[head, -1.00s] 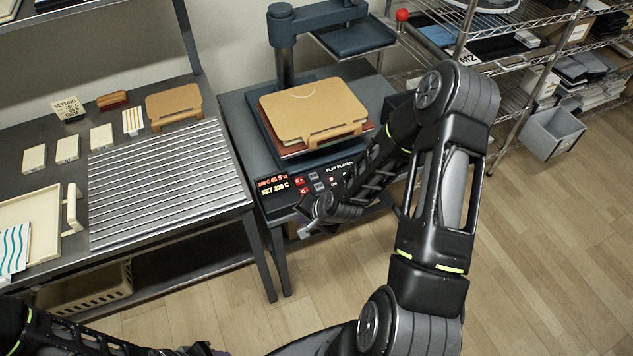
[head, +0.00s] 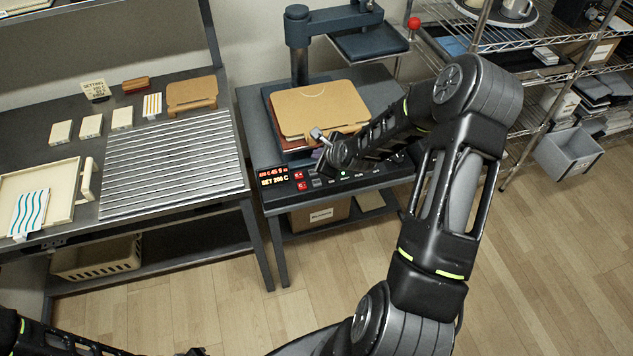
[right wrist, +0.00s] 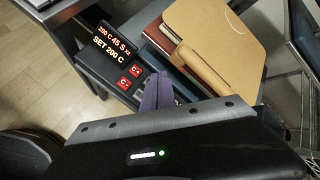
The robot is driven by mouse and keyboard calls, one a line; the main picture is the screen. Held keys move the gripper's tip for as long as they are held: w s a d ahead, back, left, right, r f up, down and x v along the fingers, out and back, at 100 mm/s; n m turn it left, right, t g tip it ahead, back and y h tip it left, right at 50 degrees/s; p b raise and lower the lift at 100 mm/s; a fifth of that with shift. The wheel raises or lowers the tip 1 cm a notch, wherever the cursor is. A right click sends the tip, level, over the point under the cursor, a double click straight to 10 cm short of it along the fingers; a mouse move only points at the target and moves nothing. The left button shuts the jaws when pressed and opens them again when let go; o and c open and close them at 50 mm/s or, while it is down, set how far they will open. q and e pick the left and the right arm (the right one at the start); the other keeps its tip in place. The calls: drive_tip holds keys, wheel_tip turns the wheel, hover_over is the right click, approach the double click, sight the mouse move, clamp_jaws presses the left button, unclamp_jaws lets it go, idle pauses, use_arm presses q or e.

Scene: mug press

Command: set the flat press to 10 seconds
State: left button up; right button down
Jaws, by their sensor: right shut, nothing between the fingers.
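The flat press (head: 283,141) stands on a dark side table, with a tan board lying on its base. Its control panel (head: 315,187) is along the front edge. The panel's display (right wrist: 114,40) reads 200 C 45 S and SET 200 C in the right wrist view. Red buttons marked C (right wrist: 130,76) sit below the display. My right gripper (head: 318,134) is over the panel, in front of the board. Its purple fingertips (right wrist: 155,92) are together and empty, close to the panel buttons; contact cannot be told. My left gripper is not clearly visible; part of my left arm shows at lower left.
A ribbed metal surface (head: 170,160) and a cream tray (head: 45,190) lie on the left bench. Small pale boxes stand behind them. A wire shelf (head: 510,60) and grey bin (head: 568,150) are at right. A red ball knob (head: 414,23) is above the press.

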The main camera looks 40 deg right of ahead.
drive_tip(key=shift+f, duration=0.1)
drive_tip(key=b, duration=0.5)
hover_over(318, 184)
wheel_tip(318, 184, down, 7)
drive_tip(key=shift+f, duration=0.15)
drive_tip(key=shift+f+b, duration=0.5)
drive_tip(key=shift+f, duration=0.25)
drive_tip(key=shift+s, duration=0.1)
idle(1.2)
drive_tip(key=shift+f+b, duration=0.4)
drive_tip(key=shift+b, duration=0.1)
drive_tip(key=shift+f+b, duration=0.45)
drive_tip(key=shift+b, duration=0.05)
idle(0.5)
drive_tip(key=shift+r, duration=0.15)
drive_tip(key=shift+r+p, duration=0.55)
drive_tip(key=shift+r, duration=0.2)
